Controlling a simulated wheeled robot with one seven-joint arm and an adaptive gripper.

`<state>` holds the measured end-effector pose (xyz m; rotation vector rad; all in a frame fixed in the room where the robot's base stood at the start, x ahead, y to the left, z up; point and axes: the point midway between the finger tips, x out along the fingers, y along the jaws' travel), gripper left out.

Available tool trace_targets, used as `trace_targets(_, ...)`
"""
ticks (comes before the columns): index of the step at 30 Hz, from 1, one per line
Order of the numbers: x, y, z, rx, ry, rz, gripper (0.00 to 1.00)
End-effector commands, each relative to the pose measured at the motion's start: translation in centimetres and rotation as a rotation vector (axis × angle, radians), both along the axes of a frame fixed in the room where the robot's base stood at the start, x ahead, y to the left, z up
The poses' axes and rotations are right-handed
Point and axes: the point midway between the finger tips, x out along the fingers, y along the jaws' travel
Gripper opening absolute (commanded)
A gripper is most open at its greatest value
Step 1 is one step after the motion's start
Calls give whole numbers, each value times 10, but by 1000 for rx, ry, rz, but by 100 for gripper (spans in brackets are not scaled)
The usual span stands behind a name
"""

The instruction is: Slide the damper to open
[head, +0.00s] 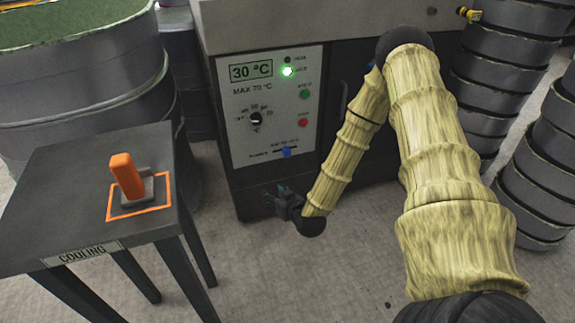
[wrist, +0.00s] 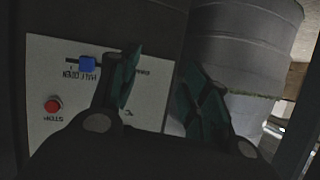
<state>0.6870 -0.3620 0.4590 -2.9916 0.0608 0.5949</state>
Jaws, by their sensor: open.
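The damper is a small blue knob (head: 287,152) on a short dark slot near the bottom of the white control panel (head: 252,110). In the wrist view the knob (wrist: 87,65) shows upside down on its slot, beside lettering that seems to read HALF OPEN. The knob sits about mid-slot in the head view. My gripper (head: 279,194) is below the panel, in front of the dark cabinet base, apart from the knob. In the wrist view its two dark teal fingers (wrist: 165,88) are spread, with nothing between them. The knob lies to the left of both fingers there.
The panel also has a black dial (head: 255,118), a green button (head: 304,94), a red button (head: 303,122) and a lit green lamp (head: 287,71). A dark table (head: 60,190) with an orange-handled tool (head: 126,175) stands at left. Stacked moulds (head: 505,70) stand at right.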

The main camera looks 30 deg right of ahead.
Motion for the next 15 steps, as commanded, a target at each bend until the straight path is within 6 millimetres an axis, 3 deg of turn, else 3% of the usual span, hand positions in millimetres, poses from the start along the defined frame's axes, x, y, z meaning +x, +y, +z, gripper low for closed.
trace_targets(1,11,-17,-11,-10,-53,-27,46)
trace_targets(9,44,-94,4,-95,-290,-140,46)
trace_targets(15,50,-123,13,-130,-368,-186,46)
